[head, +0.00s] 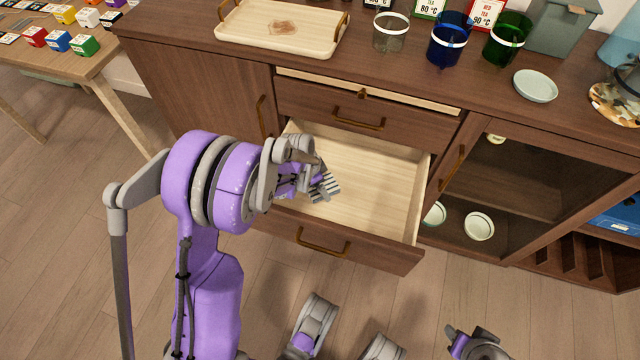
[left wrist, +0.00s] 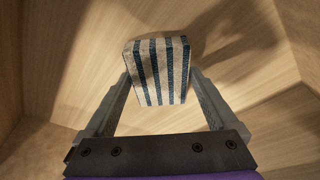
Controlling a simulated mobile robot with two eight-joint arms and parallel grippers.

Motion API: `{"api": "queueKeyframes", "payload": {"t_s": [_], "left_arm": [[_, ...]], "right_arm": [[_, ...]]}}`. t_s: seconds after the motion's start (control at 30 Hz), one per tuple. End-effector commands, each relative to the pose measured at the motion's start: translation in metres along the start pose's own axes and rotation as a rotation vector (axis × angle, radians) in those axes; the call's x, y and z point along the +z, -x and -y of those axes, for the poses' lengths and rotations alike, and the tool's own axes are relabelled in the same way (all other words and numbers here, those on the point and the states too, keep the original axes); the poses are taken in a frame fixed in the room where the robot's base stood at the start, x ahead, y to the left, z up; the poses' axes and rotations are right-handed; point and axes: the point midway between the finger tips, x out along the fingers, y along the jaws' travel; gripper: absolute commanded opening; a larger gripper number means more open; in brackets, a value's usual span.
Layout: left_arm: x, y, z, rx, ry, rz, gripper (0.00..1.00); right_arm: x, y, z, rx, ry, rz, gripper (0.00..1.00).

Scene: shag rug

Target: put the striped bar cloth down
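The striped bar cloth (left wrist: 158,70) is a small folded block, off-white with dark blue stripes. In the left wrist view it sits between the two fingertips of my left gripper (left wrist: 160,88), which touch its sides. In the head view my left gripper (head: 318,186) is inside the open drawer (head: 375,205), at its left part, and the cloth (head: 326,187) shows partly behind the fingers. The pale wooden drawer floor lies beneath; I cannot tell whether the cloth touches it.
The drawer's right part is bare. The countertop holds a tray (head: 281,28), cups (head: 447,42) and a pale dish (head: 535,85). Bowls (head: 479,226) stand in the glass-fronted cabinet on the right. A side table (head: 75,62) is at left.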

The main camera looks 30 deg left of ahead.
Motion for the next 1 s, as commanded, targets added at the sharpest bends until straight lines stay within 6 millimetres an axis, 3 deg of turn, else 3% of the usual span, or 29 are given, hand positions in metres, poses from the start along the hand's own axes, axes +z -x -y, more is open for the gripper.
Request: {"api": "queueKeyframes", "payload": {"t_s": [0.37, 0.8, 1.0], "left_arm": [[-0.001, 0.007, 0.000, 0.000, 0.000, 0.000, 1.00], [-0.001, 0.095, 0.000, -0.001, 0.001, -0.001, 1.00], [-0.001, 0.119, 0.000, -0.001, 0.000, 0.000, 1.00]], "right_arm": [[-0.001, 0.004, 0.000, 0.000, 0.000, -0.001, 0.45], [-0.008, 0.034, 0.000, 0.000, 0.000, -0.009, 0.45], [-0.010, 0.042, 0.000, 0.000, 0.000, -0.012, 0.45]]}}
